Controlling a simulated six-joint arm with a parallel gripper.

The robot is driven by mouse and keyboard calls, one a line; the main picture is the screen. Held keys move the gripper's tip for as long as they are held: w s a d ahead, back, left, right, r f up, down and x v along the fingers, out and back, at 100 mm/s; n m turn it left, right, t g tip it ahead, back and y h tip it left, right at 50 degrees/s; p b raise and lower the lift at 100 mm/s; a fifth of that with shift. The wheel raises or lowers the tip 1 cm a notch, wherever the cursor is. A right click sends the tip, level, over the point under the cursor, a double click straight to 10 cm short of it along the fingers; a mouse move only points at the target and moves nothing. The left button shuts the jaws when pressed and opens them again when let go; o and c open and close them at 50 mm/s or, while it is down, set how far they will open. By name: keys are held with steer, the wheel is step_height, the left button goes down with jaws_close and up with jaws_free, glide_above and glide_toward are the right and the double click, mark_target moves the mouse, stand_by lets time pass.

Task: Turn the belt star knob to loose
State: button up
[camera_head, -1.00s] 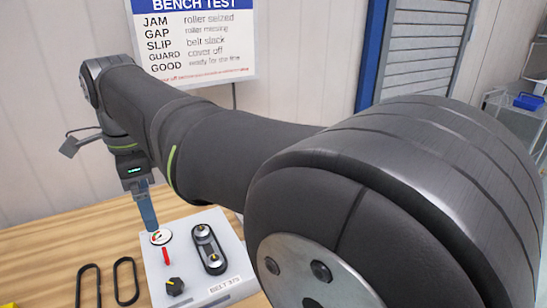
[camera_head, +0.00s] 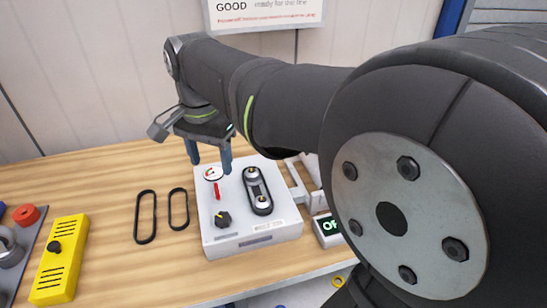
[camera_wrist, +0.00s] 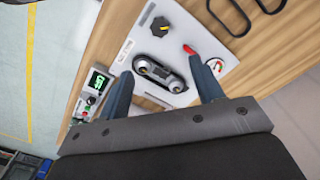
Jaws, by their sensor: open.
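The white belt unit (camera_head: 285,228) sits on the wooden bench. Its black star knob (camera_head: 222,219) with a yellow mark is at the front left of its top. Behind the knob are a red lever (camera_head: 217,191) and a round gauge (camera_head: 213,173). A black belt (camera_head: 257,190) runs around two pulleys to the right. My gripper (camera_head: 210,167) is open and empty, above the back of the unit near the gauge. In the wrist view, the belt lies between my fingers (camera_wrist: 160,68), and the knob (camera_wrist: 160,26) is beyond them, apart from both.
Two loose black belts (camera_head: 146,217) lie left of the unit. A yellow box (camera_head: 62,262) with a black knob stands farther left, beside a grey tray holding a red part (camera_head: 26,214). A small display box (camera_head: 327,230) stands to the right. Bare wood lies between.

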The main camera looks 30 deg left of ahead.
steer(key=n, duration=0.1)
glide_toward(222, 217)
step_height(222, 217, down, 8)
steer(key=shift+f, duration=0.25)
stand_by(0.3)
steer(key=c, duration=1)
